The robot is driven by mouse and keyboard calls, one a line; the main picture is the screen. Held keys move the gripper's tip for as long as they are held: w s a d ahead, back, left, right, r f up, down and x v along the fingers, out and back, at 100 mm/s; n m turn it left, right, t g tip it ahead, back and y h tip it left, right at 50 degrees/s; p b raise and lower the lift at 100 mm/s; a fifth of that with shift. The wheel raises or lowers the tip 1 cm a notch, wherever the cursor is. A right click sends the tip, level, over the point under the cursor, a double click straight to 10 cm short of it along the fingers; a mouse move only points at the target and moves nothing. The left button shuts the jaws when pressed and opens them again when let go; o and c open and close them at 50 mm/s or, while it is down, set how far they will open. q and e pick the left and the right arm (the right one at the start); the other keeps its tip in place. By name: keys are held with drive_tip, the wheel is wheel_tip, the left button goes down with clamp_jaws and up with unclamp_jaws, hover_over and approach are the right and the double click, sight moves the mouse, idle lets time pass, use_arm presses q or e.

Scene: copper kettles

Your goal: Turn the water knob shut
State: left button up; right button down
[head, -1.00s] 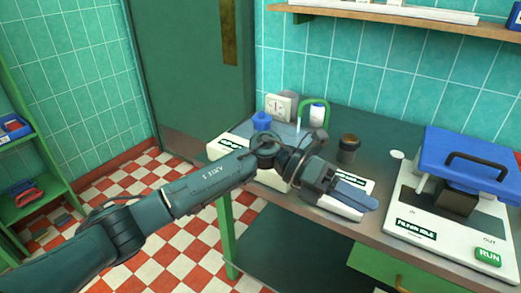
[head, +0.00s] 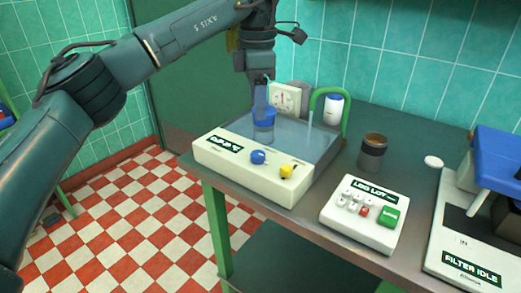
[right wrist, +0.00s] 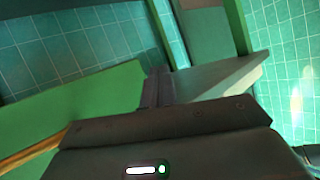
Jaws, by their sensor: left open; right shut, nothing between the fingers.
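A white unit (head: 225,165) with a dark label stands at the left end of the bench. Its front panel carries a blue knob (head: 258,157) and a yellow knob (head: 288,170); I cannot read which is the water knob. A pale thin stream (head: 310,122) shows at the basin behind the panel, near a green arched pipe (head: 343,98). A blue cup-like thing (head: 264,132) stands in the basin. My left gripper (head: 261,108) points down over it, behind the knobs; touching or apart is unclear. My right gripper (right wrist: 157,88) is shut and empty in the right wrist view.
A dial gauge (head: 286,98) stands behind the basin. A dark jar (head: 372,152), a white keypad box (head: 362,215) and a filter machine (head: 465,270) with a blue lid stand to the right. Bare bench (head: 295,217) lies between the unit and keypad box.

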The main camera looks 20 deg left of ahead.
sight(258, 153)
use_arm(q)
wheel_tip(258, 153, down, 12)
drive_tip(key=shift+s+r, duration=0.1)
drive_tip(key=shift+s, duration=0.05)
drive_tip(key=shift+c, duration=0.5)
drive_tip(key=c, duration=0.9)
drive_tip(key=shift+o, duration=0.2)
